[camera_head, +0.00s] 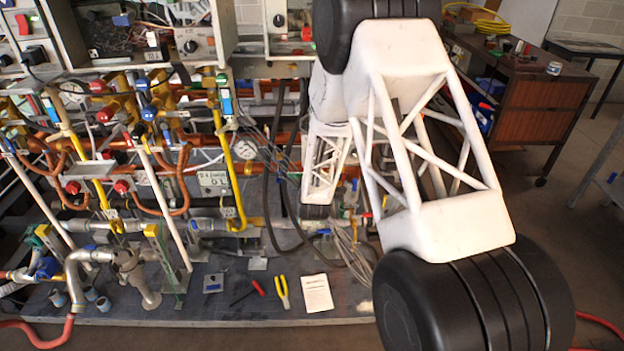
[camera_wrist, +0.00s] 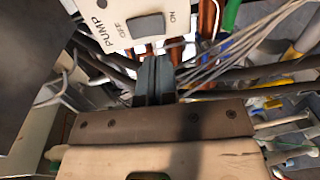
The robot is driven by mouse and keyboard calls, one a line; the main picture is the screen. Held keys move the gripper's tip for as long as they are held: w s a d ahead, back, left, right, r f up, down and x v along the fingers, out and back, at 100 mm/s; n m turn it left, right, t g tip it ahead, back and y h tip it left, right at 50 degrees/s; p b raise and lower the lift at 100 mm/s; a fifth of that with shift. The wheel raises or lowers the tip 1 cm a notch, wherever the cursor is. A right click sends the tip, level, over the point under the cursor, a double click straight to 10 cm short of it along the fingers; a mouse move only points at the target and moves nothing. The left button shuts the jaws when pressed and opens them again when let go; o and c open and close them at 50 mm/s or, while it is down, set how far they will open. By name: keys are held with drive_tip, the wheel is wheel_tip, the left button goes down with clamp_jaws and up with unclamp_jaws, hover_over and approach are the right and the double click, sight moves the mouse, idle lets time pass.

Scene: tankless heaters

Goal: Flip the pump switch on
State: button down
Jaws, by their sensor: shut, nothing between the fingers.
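The white pump switch panel (camera_wrist: 118,14) is at the top of the wrist view, lettered PUMP, OFF and ON. Its grey rocker switch (camera_wrist: 146,26) lies between the OFF and ON marks. I cannot tell which way the rocker is tipped. My gripper (camera_wrist: 155,60) is shut and empty, its two dark fingers side by side. In this view the fingertips are just below the rocker and the panel's lower edge; no contact is visible. In the head view I cannot make out the pump switch or my fingers; my arm covers part of the rig.
Copper pipes (camera_wrist: 207,20), grey wires (camera_wrist: 240,45) and dark hoses crowd around the panel and fingers. Pliers (camera_head: 282,291) and a paper sheet (camera_head: 316,293) lie on the base board.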

drive_tip(key=w+f, duration=0.1)
drive_tip(key=w, duration=0.6)
drive_tip(key=shift+w, duration=0.3)
idle(0.3)
drive_tip(key=shift+w, duration=0.2)
drive_tip(key=shift+s+f, duration=0.1)
drive_tip(key=shift+s, duration=0.05)
drive_tip(key=s+f, duration=0.1)
drive_tip(key=s, duration=1.2)
drive_tip(key=shift+s+f, duration=0.3)
idle(0.4)
